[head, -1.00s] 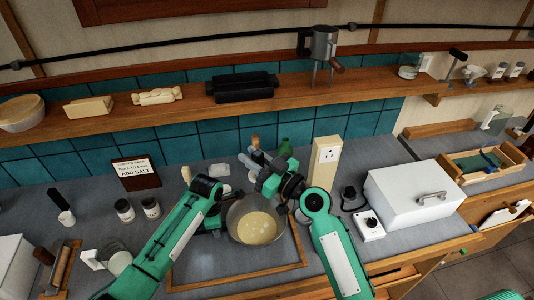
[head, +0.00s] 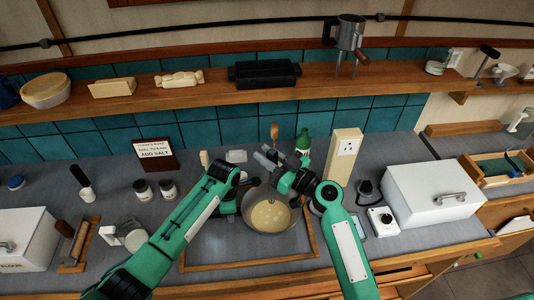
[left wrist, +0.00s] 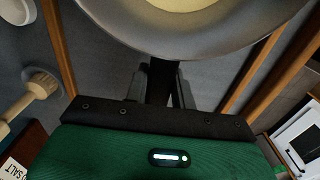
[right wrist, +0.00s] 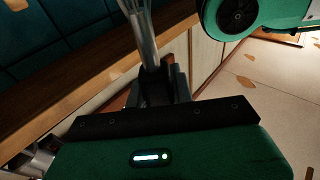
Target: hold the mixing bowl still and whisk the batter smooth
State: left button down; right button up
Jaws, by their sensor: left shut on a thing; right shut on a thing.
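The metal mixing bowl (head: 247,218) holds pale, cream-coloured batter (head: 270,215) and stands on a wood-edged board. In the left wrist view the bowl (left wrist: 130,32) fills the top. My left gripper (head: 243,186) is at the bowl's left side; in the left wrist view it (left wrist: 160,76) is shut at the bowl's rim.
Behind the bowl stand a green bottle (head: 303,142) and an outlet post (head: 344,155). A white lidded box (head: 430,192) and a dial unit (head: 383,219) are at the right. Jars (head: 155,189) and a clear jug (head: 130,236) are at the left. A loaded shelf (head: 200,92) runs above.

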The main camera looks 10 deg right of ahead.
grip_shut()
jog(key=shift+f, duration=4.15)
jog(key=shift+x, duration=0.95)
jog(key=shift+w+d+f, duration=0.15)
jog(key=shift+d, duration=0.1)
